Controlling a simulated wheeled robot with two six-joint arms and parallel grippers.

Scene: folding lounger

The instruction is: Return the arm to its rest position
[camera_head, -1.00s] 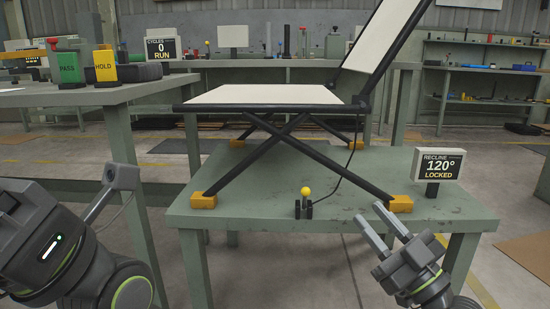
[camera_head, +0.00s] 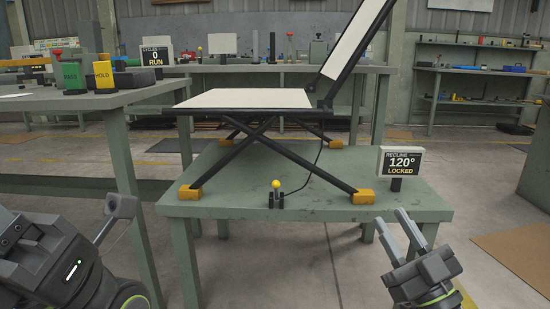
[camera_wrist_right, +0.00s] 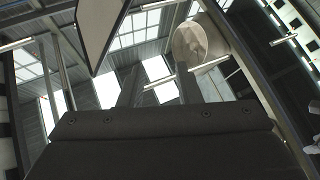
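My right gripper (camera_head: 391,217) is at the lower right of the head view, its two fingers apart and pointing up, with nothing between them. It appears in front of the right edge of the green table (camera_head: 330,210). In the right wrist view its fingers (camera_wrist_right: 158,88) stand apart against the ceiling. My left arm is at the lower left; its gripper (camera_head: 120,206) shows only in part, and its opening is hidden. The folding lounger (camera_head: 250,98) stands on the table with its back raised. A sign (camera_head: 400,162) reads "RECLINE 120° LOCKED".
A yellow-topped lever (camera_head: 276,185) stands at the table's front edge. A side table (camera_head: 130,96) at left holds a green PASS block (camera_head: 73,76), a yellow HOLD block (camera_head: 103,75) and a "CYCLES 0 RUN" sign (camera_head: 157,55). Open floor lies at the right.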

